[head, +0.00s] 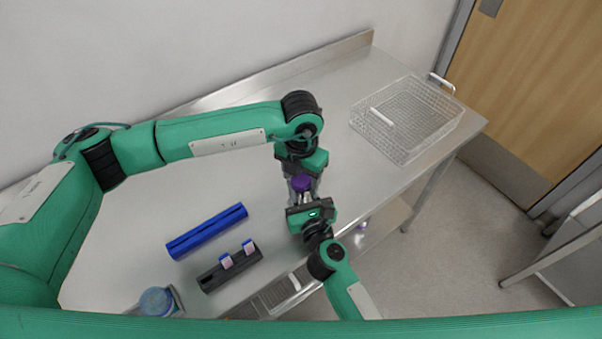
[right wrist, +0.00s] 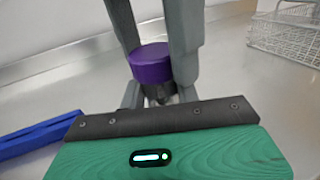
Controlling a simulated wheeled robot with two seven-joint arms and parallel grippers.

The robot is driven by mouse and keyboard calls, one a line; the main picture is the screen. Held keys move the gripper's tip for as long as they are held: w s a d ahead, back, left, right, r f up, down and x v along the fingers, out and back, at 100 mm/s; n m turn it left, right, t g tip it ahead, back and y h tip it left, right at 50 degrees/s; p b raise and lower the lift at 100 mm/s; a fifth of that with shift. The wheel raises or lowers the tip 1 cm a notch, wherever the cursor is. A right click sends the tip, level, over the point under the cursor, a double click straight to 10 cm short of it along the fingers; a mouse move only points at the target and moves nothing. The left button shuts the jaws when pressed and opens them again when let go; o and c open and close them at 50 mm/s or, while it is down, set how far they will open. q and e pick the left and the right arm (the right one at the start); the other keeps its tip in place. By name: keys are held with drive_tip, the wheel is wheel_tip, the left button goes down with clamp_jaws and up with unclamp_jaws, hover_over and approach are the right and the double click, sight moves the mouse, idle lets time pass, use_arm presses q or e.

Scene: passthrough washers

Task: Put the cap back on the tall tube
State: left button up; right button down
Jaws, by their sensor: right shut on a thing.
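A purple cap (head: 301,183) is at the middle of the table's front part, between my two grippers. In the right wrist view the purple cap (right wrist: 150,63) sits upright above a dark, partly hidden body that looks like the top of the tube (right wrist: 160,94). Whether it is seated on it, I cannot tell. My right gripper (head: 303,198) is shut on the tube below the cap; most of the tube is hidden. My left gripper (head: 302,176) comes from above, its two grey fingers (right wrist: 155,50) on either side of the cap. Whether they press on it is unclear.
A blue-topped container (head: 156,301) stands at front left. A wire basket (head: 407,117) is at the right end. Bare table (head: 345,155) lies between.

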use_arm(q)
drive_tip(key=c, duration=0.9)
drive_tip(key=shift+o, duration=0.2)
drive_tip(key=o, duration=1.2)
wheel_tip(320, 180, up, 12)
use_arm(e)
drive_tip(key=c, duration=0.9)
unclamp_jaws()
drive_tip(key=shift+c, duration=0.2)
